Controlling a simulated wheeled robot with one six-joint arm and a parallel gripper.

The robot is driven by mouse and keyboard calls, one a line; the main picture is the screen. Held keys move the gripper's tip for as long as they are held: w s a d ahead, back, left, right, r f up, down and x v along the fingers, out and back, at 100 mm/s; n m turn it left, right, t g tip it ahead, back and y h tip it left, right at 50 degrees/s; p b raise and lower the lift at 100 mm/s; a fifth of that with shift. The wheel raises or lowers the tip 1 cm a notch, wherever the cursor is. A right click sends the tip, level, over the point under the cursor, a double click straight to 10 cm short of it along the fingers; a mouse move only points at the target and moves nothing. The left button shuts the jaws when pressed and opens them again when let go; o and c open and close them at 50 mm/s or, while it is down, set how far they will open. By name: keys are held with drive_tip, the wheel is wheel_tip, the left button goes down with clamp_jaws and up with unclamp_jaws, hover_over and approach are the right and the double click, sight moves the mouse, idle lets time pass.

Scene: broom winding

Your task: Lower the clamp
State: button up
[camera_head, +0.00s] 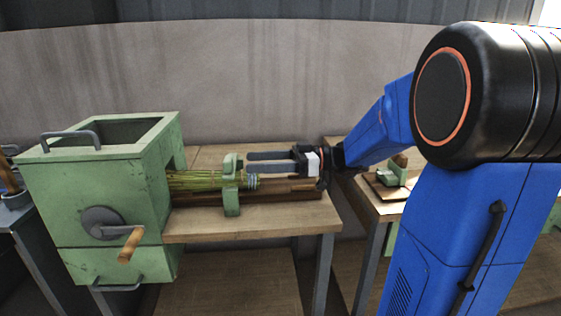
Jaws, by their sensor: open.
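A green clamp (231,194) stands on the wooden table, around a bundle of straw (200,181). The bundle runs from the green winding machine (100,190) on the left to just right of the clamp. My gripper (249,162) reaches in from the right with its two dark fingers pointing left. It is open and empty, with its fingertips close to the upper right side of the clamp. I cannot tell whether the fingertips touch it. The far side of the clamp is hidden.
The machine has a crank with a wooden handle (129,246) at its front and a grey bar handle (70,141) on top. A brown wooden pole (290,190) lies on the wooden table (270,222). Another table (395,209) with a small green device (391,174) stands right.

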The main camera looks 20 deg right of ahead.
drive_tip(key=shift+v, duration=2.8)
